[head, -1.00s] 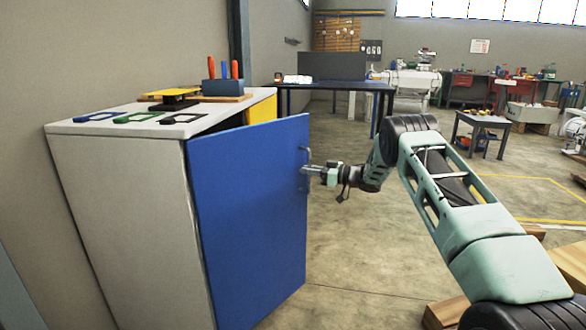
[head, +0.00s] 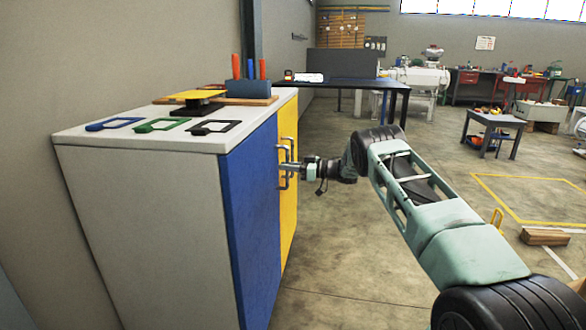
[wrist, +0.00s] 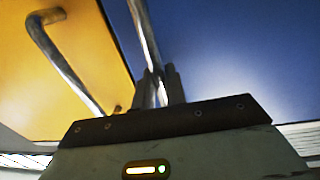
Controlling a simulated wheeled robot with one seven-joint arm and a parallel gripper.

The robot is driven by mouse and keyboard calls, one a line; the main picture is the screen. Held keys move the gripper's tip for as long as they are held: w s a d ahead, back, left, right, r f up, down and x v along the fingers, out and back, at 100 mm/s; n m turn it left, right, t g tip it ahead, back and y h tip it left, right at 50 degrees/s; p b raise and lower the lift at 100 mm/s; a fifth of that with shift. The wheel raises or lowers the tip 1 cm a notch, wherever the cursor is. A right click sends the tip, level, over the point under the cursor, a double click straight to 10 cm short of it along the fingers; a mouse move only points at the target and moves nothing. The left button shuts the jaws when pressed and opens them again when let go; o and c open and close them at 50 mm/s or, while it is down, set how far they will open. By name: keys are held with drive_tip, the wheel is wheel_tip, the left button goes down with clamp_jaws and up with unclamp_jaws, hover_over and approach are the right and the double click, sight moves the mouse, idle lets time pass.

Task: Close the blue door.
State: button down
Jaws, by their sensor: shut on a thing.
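The blue door (head: 252,225) is on the near part of the cabinet's front in the head view. It lies flush, or nearly so, with the cabinet front and beside the yellow door (head: 289,200). In the wrist view the blue door (wrist: 235,60) fills the right side and the yellow door (wrist: 60,95) the left. My gripper (head: 287,170) is at the blue door's metal handle (head: 281,180). In the wrist view my gripper (wrist: 163,88) has its fingers shut around the handle bar (wrist: 146,35). The yellow door's handle (wrist: 65,65) is apart from my fingers.
The white cabinet top (head: 85,138) holds blue, green and black frames, a yellow-topped stand (head: 195,97) and a block with screwdrivers (head: 249,87). A dark table (head: 350,84) stands behind the cabinet. The floor (head: 345,250) before the doors is open.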

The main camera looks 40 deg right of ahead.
drive_tip(key=shift+w+a+r, duration=0.2)
drive_tip(key=shift+w+a, duration=0.15)
drive_tip(key=shift+w, duration=0.05)
drive_tip(key=c, duration=1.5)
unclamp_jaws()
drive_tip(key=shift+w+a, duration=0.1)
drive_tip(key=shift+w, duration=0.05)
drive_tip(key=shift+c, duration=0.2)
drive_tip(key=shift+f, duration=0.1)
drive_tip(key=p+v, duration=0.2)
drive_tip(key=v, duration=1.5)
drive_tip(key=shift+p, duration=0.4)
